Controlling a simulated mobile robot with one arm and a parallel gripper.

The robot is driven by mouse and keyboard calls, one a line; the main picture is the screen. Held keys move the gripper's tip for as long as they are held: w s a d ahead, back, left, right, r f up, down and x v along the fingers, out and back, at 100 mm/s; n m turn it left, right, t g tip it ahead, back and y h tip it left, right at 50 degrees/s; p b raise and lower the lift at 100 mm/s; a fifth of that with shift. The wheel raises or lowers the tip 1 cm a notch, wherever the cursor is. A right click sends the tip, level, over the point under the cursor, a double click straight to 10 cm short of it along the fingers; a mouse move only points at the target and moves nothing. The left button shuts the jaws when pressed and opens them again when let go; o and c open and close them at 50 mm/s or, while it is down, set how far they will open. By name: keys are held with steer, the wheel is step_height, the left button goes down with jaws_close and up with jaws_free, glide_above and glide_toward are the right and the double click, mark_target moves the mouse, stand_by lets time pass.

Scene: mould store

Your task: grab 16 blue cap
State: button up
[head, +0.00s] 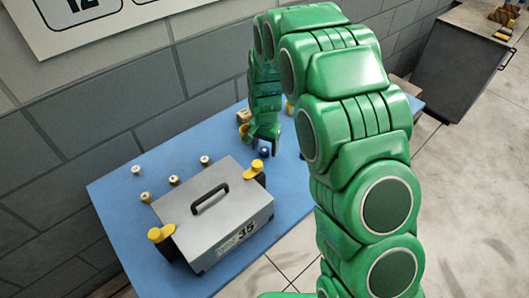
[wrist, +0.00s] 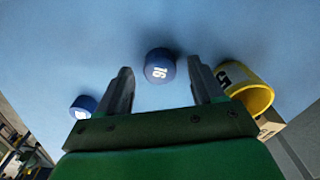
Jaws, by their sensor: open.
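The blue cap marked 16 (wrist: 159,66) stands on the blue table top in the wrist view, just ahead of the fingertips and roughly centred between them. A blue cap (head: 264,152) shows close to my gripper (head: 262,141) in the head view, where its number cannot be read. My gripper (wrist: 159,82) is open and empty, with its two fingers apart. A second blue cap (wrist: 83,106) lies left of the left finger in the wrist view; its marking is unclear.
A yellow cylinder (wrist: 262,92) with a dark mark sits beside the right finger. A grey box (head: 215,215) marked 35, with a black handle and yellow knobs, stands on the blue table (head: 108,197). Several small pale-topped pieces (head: 174,180) stand behind it, near the wall.

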steer(key=shift+f, duration=0.45)
steer(key=shift+c, duration=0.3)
steer(key=c, duration=1)
steer(key=shift+r, duration=0.1)
steer(key=shift+c, duration=0.2)
